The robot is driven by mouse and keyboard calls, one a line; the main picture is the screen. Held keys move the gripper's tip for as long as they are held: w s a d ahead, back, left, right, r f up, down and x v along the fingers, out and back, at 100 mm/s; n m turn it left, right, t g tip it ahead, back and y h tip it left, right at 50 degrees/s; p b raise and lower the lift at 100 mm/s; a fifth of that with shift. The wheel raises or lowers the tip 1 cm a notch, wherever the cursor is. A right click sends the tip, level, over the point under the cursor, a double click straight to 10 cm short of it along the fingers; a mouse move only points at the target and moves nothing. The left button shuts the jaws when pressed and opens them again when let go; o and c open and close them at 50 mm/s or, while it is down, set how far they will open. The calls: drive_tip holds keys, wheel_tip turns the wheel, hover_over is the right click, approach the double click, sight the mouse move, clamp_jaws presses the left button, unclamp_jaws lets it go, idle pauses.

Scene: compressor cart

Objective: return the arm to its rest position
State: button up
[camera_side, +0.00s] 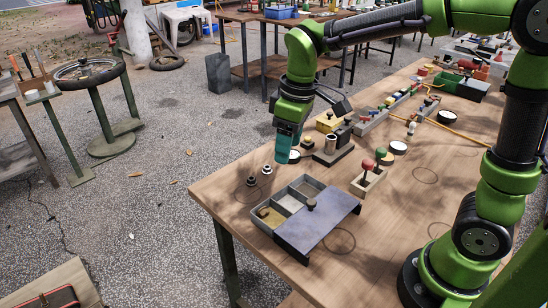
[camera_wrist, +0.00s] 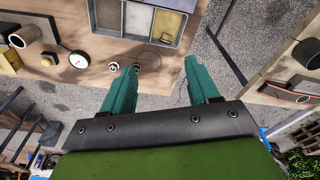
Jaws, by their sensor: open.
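My gripper (camera_side: 284,149) hangs from the green arm in the side view, above the table's far left edge and behind the grey compartment box. In the wrist view my gripper (camera_wrist: 162,84) shows two teal fingers spread wide with nothing between them. It is open and empty. Two small dark-and-silver fittings (camera_wrist: 113,67) stand on the table just beyond the fingertips; they also show in the side view (camera_side: 252,181). My arm reaches in from the right and bends down at the wrist.
The grey compartment box (camera_side: 263,224) with a sliding lid (camera_side: 318,222) lies at the near table corner. A block with a metal cylinder (camera_side: 331,144), a gauge (camera_side: 294,156) and a stand with red and green knobs (camera_side: 369,182) are nearby. The right front tabletop is fairly clear.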

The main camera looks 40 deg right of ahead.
drive_tip(key=s+d+r+m+t, duration=0.2)
drive_tip(key=s+m+t, duration=0.1)
drive_tip(key=s, duration=0.3)
drive_tip(key=s+d+r+m+t+y, duration=0.1)
drive_tip(key=s+m+t, duration=0.2)
drive_tip(key=s+m, duration=0.2)
drive_tip(key=shift+s+d+r, duration=0.4)
drive_tip(key=shift+s, duration=0.45)
